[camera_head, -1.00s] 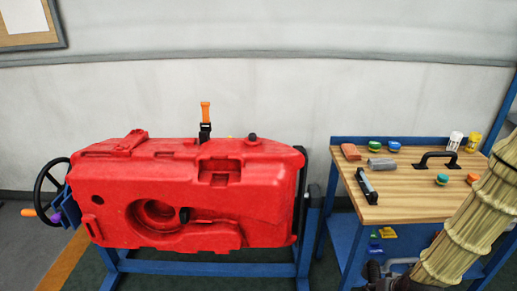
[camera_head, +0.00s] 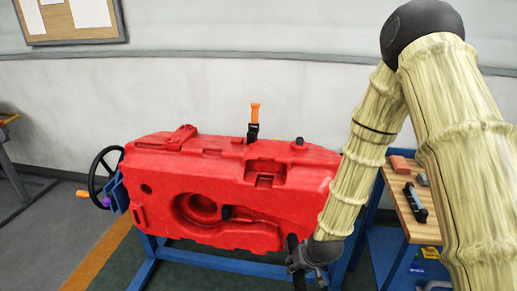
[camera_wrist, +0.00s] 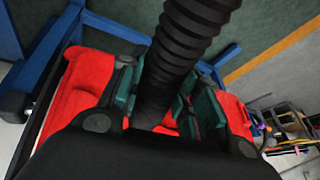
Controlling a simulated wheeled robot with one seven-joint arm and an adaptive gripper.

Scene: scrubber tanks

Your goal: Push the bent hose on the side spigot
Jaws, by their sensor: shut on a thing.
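The red tank (camera_head: 230,185) lies on a blue stand in the head view. My gripper (camera_head: 298,262) is low in front of the tank's right end. In the wrist view my gripper (camera_wrist: 160,108) is shut on a black ribbed hose (camera_wrist: 190,45), which runs up toward the top of the picture. A dark piece of the hose (camera_head: 292,243) shows beside my gripper in the head view. The red tank (camera_wrist: 75,85) lies behind the gripper in the wrist view. I cannot make out the side spigot or whether the hose touches it.
An orange-topped black fitting (camera_head: 254,120) stands on the tank. A black handwheel (camera_head: 104,172) is at its left end. The blue stand (camera_head: 220,262) bears the tank. A wooden-topped bench (camera_head: 400,205) with small items stands at the right, partly behind my arm.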

